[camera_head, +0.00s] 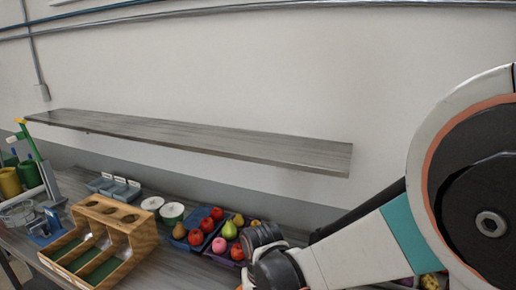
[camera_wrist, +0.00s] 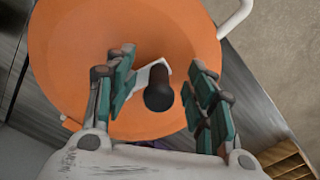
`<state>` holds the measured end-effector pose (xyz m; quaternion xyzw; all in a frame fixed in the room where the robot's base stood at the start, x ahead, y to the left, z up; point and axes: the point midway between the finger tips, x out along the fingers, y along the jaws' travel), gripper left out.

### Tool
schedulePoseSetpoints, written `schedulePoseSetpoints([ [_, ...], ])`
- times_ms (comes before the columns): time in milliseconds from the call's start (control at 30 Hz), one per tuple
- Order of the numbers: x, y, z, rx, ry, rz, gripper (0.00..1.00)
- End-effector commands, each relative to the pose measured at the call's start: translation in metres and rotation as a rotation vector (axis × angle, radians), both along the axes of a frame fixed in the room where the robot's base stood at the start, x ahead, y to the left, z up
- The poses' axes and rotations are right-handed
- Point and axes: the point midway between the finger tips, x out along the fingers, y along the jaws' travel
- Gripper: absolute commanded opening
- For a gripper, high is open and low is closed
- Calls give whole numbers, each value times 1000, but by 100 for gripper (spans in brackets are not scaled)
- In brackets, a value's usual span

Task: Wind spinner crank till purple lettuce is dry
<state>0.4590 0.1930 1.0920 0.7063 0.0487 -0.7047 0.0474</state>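In the wrist view, a large round orange lid or bowl top (camera_wrist: 75,65) fills the middle; it looks like the spinner. A dark knob on a pale crank arm (camera_wrist: 158,90) stands up from it, between the fingers. My gripper (camera_wrist: 157,88) is open, with its teal-padded fingers on either side of the knob and visible gaps to both. The purple lettuce cannot be made out; a small purple patch (camera_wrist: 152,144) shows below the orange rim. In the head view my arm fills the right side, and the spinner and fingertips are not visible.
A wooden divided box (camera_head: 110,235) stands on the counter at left, with fruit crates (camera_head: 205,240) to its right. A long grey shelf (camera_head: 200,140) is fixed to the wall above. In the wrist view, a white handle (camera_wrist: 236,17) curves out from the orange rim.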

Motion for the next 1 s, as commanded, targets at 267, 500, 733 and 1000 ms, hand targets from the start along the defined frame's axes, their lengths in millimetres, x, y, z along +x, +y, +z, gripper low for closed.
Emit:
schedulePoseSetpoints([
  [267, 0, -1, 5, -1, 0, -1, 50],
  [500, 0, -1, 26, -1, 1, -1, 50],
  [733, 0, -1, 47, -1, 1, -1, 50],
  [1000, -1, -1, 70, -1, 1, -1, 50],
])
